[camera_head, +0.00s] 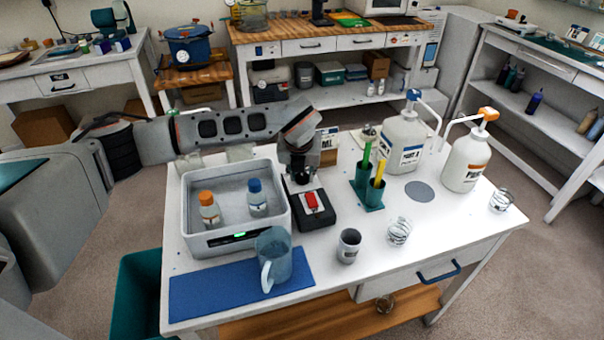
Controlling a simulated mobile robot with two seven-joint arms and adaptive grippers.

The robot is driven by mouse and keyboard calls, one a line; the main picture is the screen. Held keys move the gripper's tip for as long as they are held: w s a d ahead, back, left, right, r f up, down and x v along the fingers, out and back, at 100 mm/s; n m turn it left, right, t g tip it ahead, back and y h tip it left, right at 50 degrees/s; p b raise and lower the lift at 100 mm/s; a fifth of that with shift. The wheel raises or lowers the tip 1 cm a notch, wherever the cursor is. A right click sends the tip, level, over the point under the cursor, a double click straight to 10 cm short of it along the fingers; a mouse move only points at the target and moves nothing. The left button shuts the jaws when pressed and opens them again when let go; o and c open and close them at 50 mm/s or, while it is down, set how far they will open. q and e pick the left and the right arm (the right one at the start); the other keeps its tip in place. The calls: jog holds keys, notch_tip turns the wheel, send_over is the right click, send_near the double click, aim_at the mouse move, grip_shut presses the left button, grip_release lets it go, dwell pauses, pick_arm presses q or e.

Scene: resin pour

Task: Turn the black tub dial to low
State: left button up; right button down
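The grey tub (187,205) stands on the white table with an orange-capped bottle (209,210) and a blue-capped bottle (257,198) inside. Its front has a dark panel (215,240) with a small green light. I cannot make out a black dial on it; the blue pitcher covers the panel's right end. A black box (313,218) with a red switch stands right of the tub. My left gripper (300,178) points down over the back of this box, beside the tub's back right corner. Its fingers are dark and small, so their opening and any contact are unclear. My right gripper is out of view.
A blue pitcher (273,262) stands on a blue mat (190,297) in front of the tub. A grey cup (349,246), clear cups (399,231), a green holder (367,193) and two pump bottles (403,143) stand to the right.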

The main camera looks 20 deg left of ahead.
pick_arm(q)
jog(key=shift+d+n, duration=0.1)
jog(key=shift+n, duration=0.2)
jog(key=n+y, duration=0.1)
jog(key=n, duration=0.2)
jog(key=shift+w+d+n+g+y, duration=0.1)
jog(key=shift+n+g+y, duration=0.2)
jog(key=shift+n+y, duration=0.1)
jog(key=n+g+y, duration=0.1)
jog(key=n, duration=0.4)
jog(key=shift+w+d+b, duration=0.1)
jog(key=shift+b, duration=0.2)
jog(key=shift+n+g, duration=0.3)
jog(key=shift+g, duration=0.1)
jog(key=o, duration=1.1)
jog(key=shift+r, duration=0.15)
jog(key=v, duration=1.1)
jog(key=shift+d+r, duration=0.25)
jog(key=shift+d, duration=0.05)
